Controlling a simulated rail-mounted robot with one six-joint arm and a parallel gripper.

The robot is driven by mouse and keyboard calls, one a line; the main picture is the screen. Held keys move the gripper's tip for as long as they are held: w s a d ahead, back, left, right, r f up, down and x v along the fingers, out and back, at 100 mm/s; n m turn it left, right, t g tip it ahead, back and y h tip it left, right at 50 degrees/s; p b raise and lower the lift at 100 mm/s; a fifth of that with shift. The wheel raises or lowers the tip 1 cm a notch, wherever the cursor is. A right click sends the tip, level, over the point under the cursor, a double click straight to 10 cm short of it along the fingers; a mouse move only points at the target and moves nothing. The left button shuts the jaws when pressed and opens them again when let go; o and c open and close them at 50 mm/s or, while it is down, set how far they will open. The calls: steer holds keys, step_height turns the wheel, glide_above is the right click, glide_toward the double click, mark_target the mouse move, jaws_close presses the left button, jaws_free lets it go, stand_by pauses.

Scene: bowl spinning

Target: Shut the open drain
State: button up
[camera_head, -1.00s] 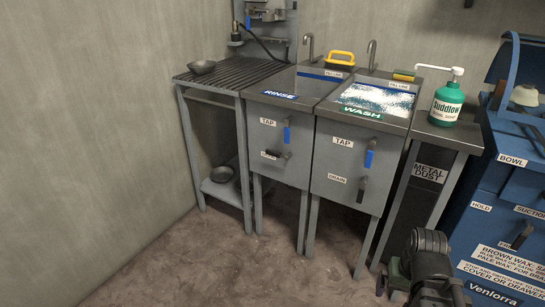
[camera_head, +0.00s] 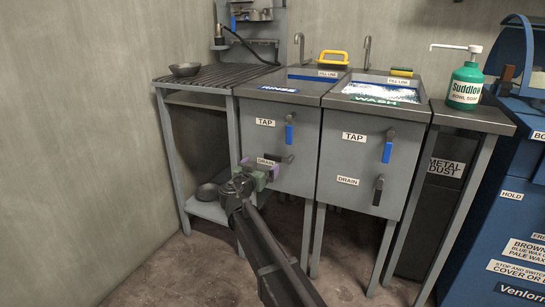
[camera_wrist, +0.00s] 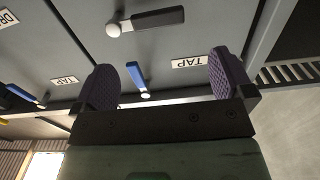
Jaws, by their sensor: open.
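The RINSE sink's black drain lever (camera_head: 284,160) lies sideways, its handle pointing left from the hub. It shows in the wrist view (camera_wrist: 155,19), where the picture is upside down. The WASH sink's drain lever (camera_head: 378,190) hangs straight down. My gripper (camera_head: 261,172) is open and empty, close to the front of the RINSE sink (camera_head: 293,185), at the left end of its drain lever. In the wrist view, my gripper (camera_wrist: 164,80) has its purple fingers spread, with the drain lever beyond them and not between them. Contact cannot be told.
Blue tap levers hang down on the RINSE sink (camera_head: 289,132) and the WASH sink (camera_head: 388,150). A slatted rack (camera_head: 215,80) stands left, with one bowl (camera_head: 185,69) on top and another (camera_head: 207,191) on its lower shelf. A green soap bottle (camera_head: 466,85) stands right.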

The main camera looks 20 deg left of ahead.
mark_target(272, 156)
steer(key=w, duration=0.9)
steer(key=shift+w+d, duration=0.3)
steer(key=shift+d, duration=0.05)
steer(key=shift+c, duration=0.3)
steer(key=c, duration=1.2)
